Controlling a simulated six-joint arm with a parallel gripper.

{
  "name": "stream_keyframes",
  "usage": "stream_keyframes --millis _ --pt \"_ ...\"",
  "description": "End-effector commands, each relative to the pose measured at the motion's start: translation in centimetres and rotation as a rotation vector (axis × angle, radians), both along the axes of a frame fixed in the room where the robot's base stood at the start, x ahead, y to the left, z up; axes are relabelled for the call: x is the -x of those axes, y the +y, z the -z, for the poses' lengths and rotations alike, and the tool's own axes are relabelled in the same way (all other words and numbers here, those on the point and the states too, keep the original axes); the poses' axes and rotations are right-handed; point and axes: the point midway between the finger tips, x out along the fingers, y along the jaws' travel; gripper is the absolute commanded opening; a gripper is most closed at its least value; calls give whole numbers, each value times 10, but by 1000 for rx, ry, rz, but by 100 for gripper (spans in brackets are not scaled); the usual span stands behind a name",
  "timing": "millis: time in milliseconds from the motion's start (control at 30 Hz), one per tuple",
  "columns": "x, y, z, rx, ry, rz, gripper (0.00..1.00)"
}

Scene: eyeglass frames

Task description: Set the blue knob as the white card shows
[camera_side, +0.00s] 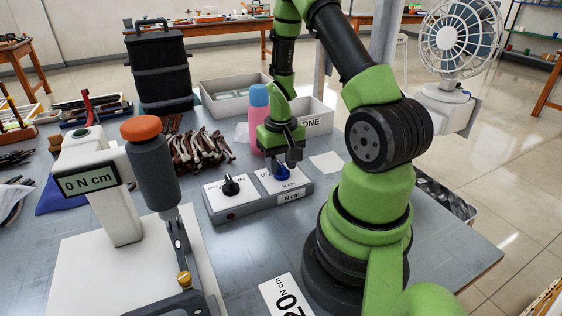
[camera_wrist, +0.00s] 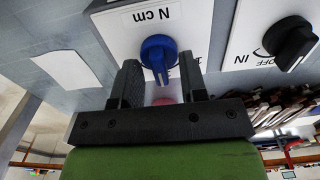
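The blue knob (camera_side: 281,173) sits on the right plate of a grey control box (camera_side: 238,208). In the wrist view the blue knob (camera_wrist: 158,52) has a small white mark on its grip. My gripper (camera_side: 286,160) is above the knob, pointing down. In the wrist view my gripper (camera_wrist: 160,76) has its fingers apart on either side of the knob, with no clear grip on it. A white card (camera_side: 287,298) at the bottom edge carries large black figures, seemingly "20", partly cut off. The knob's scale is mostly hidden.
A black knob (camera_side: 231,185) is left of the blue one. A tester (camera_side: 90,181) reading 0 N cm and an orange-topped screwdriver (camera_side: 152,165) stand left. A pink bottle (camera_side: 259,115) is close behind my gripper. A blank-looking white sheet (camera_side: 326,162) lies right.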

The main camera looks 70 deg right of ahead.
Motion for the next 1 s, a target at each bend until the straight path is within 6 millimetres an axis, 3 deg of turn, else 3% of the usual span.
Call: stream_keyframes --millis 67,233,667,1000 --pt "0 0 0 0 0 0 37" --pt "0 0 0 0 0 0 0" --pt "0 0 0 -1 1 59 0" --pt "1 0 -1 -3 3 308 0"
